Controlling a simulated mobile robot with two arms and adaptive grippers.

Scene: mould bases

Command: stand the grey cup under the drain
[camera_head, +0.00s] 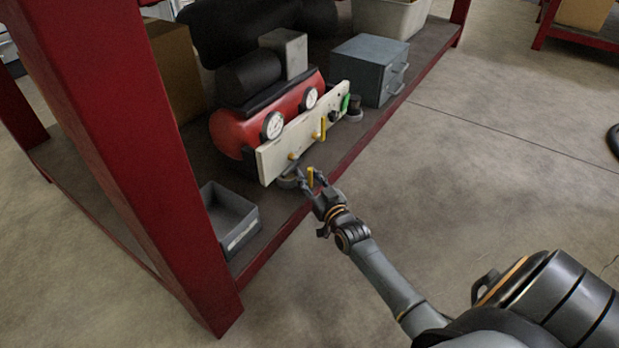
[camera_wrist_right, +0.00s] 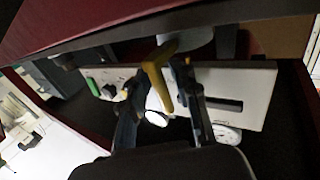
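My right gripper (camera_head: 318,184) is low in front of the cream panel (camera_head: 300,138) of the red compressor (camera_head: 235,130). Its fingers stand apart, with a yellow handle (camera_head: 310,177) between them. In the right wrist view the yellow handle (camera_wrist_right: 160,75) shows between the open fingers (camera_wrist_right: 158,78), with a gap visible; contact cannot be told. A round grey thing (camera_head: 287,183), likely the grey cup, stands on the shelf below the panel's left end, just left of the gripper and partly hidden. A pale grey rounded shape (camera_wrist_right: 198,36) shows there in the wrist view. My left gripper is out of view.
A grey open bin (camera_head: 233,222) stands at the shelf's near left. A blue-grey drawer box (camera_head: 368,70) and a small dark round item (camera_head: 354,108) stand to the right. A red post (camera_head: 125,150) rises at the left.

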